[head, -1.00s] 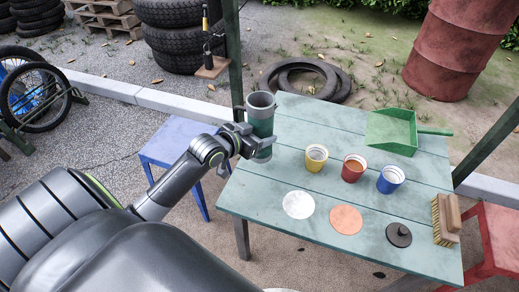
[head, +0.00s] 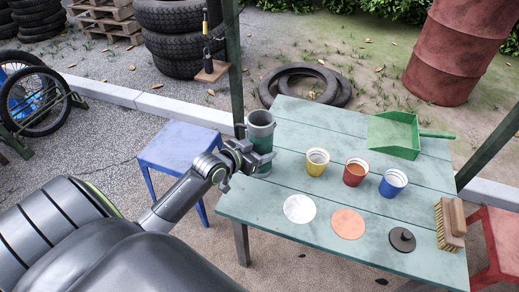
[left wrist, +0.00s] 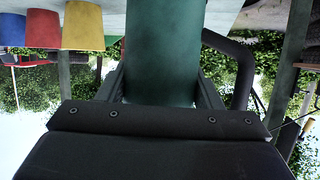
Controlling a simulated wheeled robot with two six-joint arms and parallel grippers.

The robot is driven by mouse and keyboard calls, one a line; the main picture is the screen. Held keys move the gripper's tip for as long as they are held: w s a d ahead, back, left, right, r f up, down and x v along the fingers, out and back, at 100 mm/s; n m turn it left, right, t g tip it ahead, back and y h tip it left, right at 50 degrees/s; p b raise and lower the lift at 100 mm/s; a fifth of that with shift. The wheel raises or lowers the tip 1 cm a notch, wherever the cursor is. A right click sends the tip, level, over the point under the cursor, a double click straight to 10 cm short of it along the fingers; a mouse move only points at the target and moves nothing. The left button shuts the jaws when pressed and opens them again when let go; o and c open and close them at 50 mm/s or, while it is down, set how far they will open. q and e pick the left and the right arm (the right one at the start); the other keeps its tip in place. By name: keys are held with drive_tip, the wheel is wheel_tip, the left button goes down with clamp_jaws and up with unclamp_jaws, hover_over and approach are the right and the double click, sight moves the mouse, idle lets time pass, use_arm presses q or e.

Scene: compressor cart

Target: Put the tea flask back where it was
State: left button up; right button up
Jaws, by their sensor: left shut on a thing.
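The tea flask (head: 260,137) is a green cylinder with a grey, open top and a side handle. It is upright at the left edge of the green table (head: 330,132). My left gripper (head: 248,158) is shut on its body from the left. The flask (left wrist: 165,50) fills the middle of the left wrist view, with its handle to the right. I cannot tell if its base touches the table. A black round lid with a knob (head: 402,239) lies at the table's front right. My right gripper is not in view.
Yellow (head: 316,163), red (head: 355,172) and blue (head: 391,183) cups stand right of the flask. A white disc (head: 299,209) and an orange disc (head: 348,223) lie in front. A green dustpan (head: 393,134), a brush (head: 449,224) and a blue stool (head: 178,145) are nearby.

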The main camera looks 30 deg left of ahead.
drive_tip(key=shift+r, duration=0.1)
use_arm(q)
drive_tip(key=o, duration=1.6)
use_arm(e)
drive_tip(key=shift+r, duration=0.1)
use_arm(q)
drive_tip(key=shift+s+r, duration=0.15)
drive_tip(key=shift+s, duration=0.1)
drive_tip(key=shift+p+v, duration=1.45)
drive_tip(key=shift+v, duration=4.3)
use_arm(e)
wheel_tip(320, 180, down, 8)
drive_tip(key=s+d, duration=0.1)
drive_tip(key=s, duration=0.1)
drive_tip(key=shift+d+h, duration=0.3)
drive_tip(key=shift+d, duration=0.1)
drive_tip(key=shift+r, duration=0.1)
